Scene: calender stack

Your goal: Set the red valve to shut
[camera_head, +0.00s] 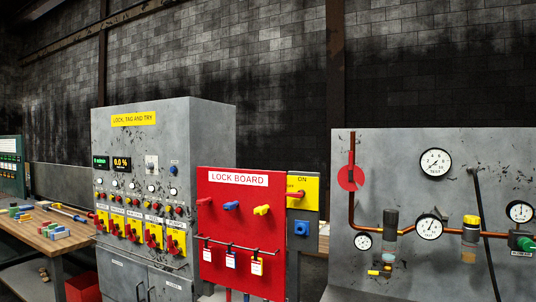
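A round red disc (347,178), which looks like the red valve's wheel, sits on the upright copper pipe (352,205) at the left of the grey gauge panel (390,150). I cannot tell from here whether it is set open or shut. No position marking on it is readable. Neither of my grippers is in view.
The gauge panel also carries several dials (435,163) and a green knob (525,243). A red lock board (240,215) with padlocks and hanging tags stands left of it, before a grey control cabinet (213,140). A wooden bench (75,238) is at the far left.

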